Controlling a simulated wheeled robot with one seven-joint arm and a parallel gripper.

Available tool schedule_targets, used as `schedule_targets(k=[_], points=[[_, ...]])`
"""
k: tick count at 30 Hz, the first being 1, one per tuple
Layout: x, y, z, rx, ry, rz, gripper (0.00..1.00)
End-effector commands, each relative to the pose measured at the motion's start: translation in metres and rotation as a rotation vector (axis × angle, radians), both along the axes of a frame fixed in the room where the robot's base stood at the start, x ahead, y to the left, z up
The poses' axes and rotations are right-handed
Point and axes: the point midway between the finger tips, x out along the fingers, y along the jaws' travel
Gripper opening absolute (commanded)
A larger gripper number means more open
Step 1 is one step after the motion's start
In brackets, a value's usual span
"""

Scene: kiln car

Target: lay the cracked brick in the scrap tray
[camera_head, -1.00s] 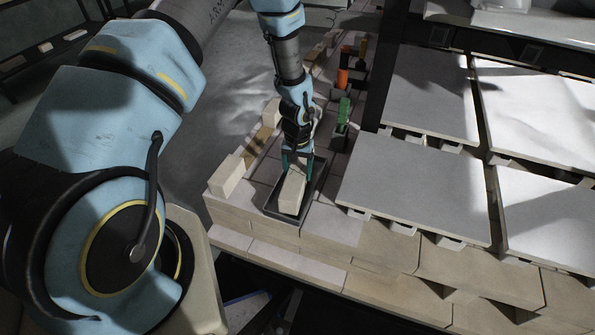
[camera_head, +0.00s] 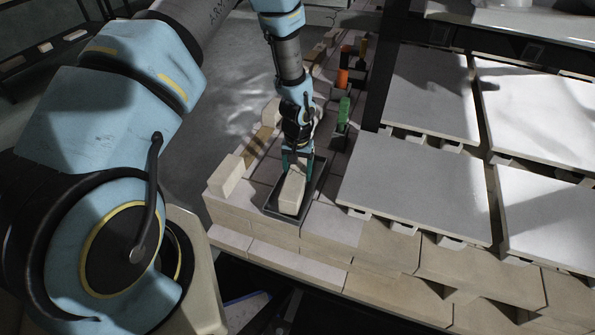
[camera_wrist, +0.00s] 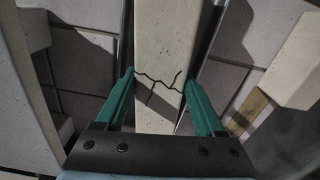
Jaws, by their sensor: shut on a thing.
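The cracked brick (camera_head: 292,190) is pale cream and lies lengthwise within the dark scrap tray (camera_head: 271,212) on the brick deck. In the wrist view the brick (camera_wrist: 165,40) shows a dark branching crack across its face. My gripper (camera_head: 297,164) points down over the far part of the brick. In the wrist view its two green fingers (camera_wrist: 158,88) press on both sides of the brick at the crack. The brick's underside is hidden, so I cannot tell whether it rests on the tray floor.
A whole pale brick (camera_head: 230,174) stands left of the tray, and another (camera_head: 272,112) stands farther back. A green item (camera_head: 344,108) and an orange one (camera_head: 342,78) stand in dark holders behind. Wide grey kiln shelves (camera_head: 415,185) and a dark post lie to the right.

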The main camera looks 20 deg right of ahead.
Motion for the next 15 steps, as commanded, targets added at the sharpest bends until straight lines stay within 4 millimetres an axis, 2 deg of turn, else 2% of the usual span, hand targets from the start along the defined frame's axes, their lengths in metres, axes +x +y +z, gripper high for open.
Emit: schedule_targets(k=[15], points=[[0.0005, -0.0005, -0.0053, -0.001, -0.002, 0.000, 0.00]])
